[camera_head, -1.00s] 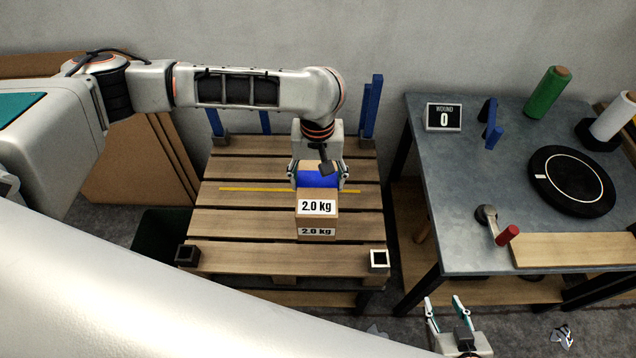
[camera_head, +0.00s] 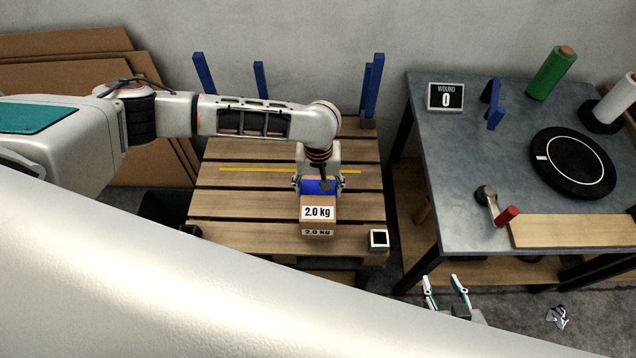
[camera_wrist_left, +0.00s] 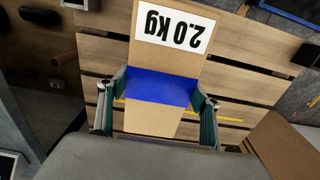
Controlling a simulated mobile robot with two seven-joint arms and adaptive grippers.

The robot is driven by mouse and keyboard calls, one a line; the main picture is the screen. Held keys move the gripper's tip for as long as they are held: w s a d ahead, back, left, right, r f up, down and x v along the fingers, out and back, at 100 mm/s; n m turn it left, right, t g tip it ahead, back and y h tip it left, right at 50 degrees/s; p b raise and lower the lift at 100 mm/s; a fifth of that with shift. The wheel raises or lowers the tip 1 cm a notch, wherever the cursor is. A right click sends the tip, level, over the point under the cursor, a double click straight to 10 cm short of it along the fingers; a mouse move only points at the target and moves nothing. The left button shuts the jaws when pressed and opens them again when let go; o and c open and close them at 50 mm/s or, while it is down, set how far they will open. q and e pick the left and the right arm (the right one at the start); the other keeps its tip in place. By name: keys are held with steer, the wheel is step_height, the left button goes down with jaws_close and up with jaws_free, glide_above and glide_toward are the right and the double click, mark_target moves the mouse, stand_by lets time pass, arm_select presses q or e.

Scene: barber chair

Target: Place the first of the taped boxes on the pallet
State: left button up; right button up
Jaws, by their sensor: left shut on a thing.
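A cardboard box (camera_head: 319,207) with a blue tape band and a white "2.0 kg" label is held by my left gripper (camera_head: 319,187) over the slatted wooden pallet (camera_head: 240,208). In the left wrist view, the left fingers (camera_wrist_left: 157,107) close on both sides of the box (camera_wrist_left: 152,70) at the blue band. The box is over the front right part of the pallet, in front of the yellow line. I cannot tell whether its underside touches the slats. My right gripper (camera_head: 446,288) is open and empty, low beside the metal table.
The pallet has blue posts (camera_head: 372,88) at the back and a dark square corner socket (camera_head: 379,238) at the front right. A grey table (camera_head: 450,150) stands to the right with a black round turntable (camera_head: 573,165). Flat cardboard (camera_head: 60,75) leans at the left.

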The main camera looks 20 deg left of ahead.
arm_select(q)
steer(key=shift+w+f, duration=0.15)
steer(key=shift+f, duration=1.35)
steer(key=shift+f, duration=0.15)
steer(key=o, duration=2.1)
steer(key=shift+s+f, duration=0.1)
steer(key=shift+s, duration=0.1)
steer(key=shift+c, duration=0.2)
step_height(320, 180, up, 12)
steer(key=shift+r, duration=0.1)
